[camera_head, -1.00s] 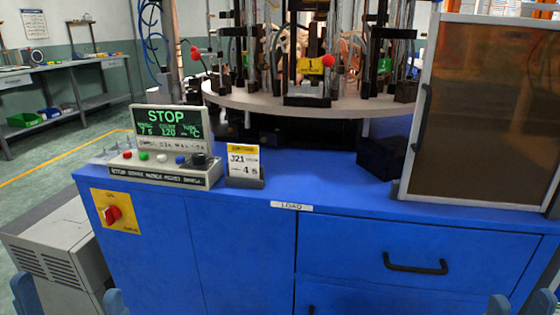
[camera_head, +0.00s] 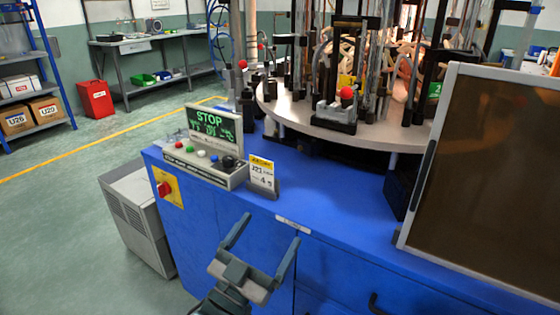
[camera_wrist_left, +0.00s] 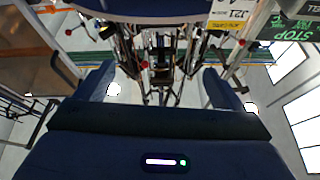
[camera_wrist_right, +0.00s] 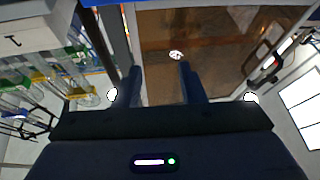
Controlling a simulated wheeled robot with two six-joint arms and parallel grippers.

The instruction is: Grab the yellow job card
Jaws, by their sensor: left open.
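The job card (camera_head: 262,172) is white with a yellow top band and the text J21. It stands upright in a small dark holder on the blue machine top, just right of the control box. It also shows upside down at the top of the left wrist view (camera_wrist_left: 229,14). My left gripper (camera_head: 271,229) is open and empty, in front of the blue cabinet, below and nearer than the card. It does not touch the card. My right gripper is outside the head view; in the right wrist view (camera_wrist_right: 160,72) its fingers are apart with nothing between them.
The control box (camera_head: 205,165) with the STOP screen (camera_head: 214,126) stands close left of the card. A round turntable (camera_head: 300,112) with burners and glass tubes is behind. A brown-panelled guard (camera_head: 490,180) stands at right. The blue top in front of the turntable is mostly clear.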

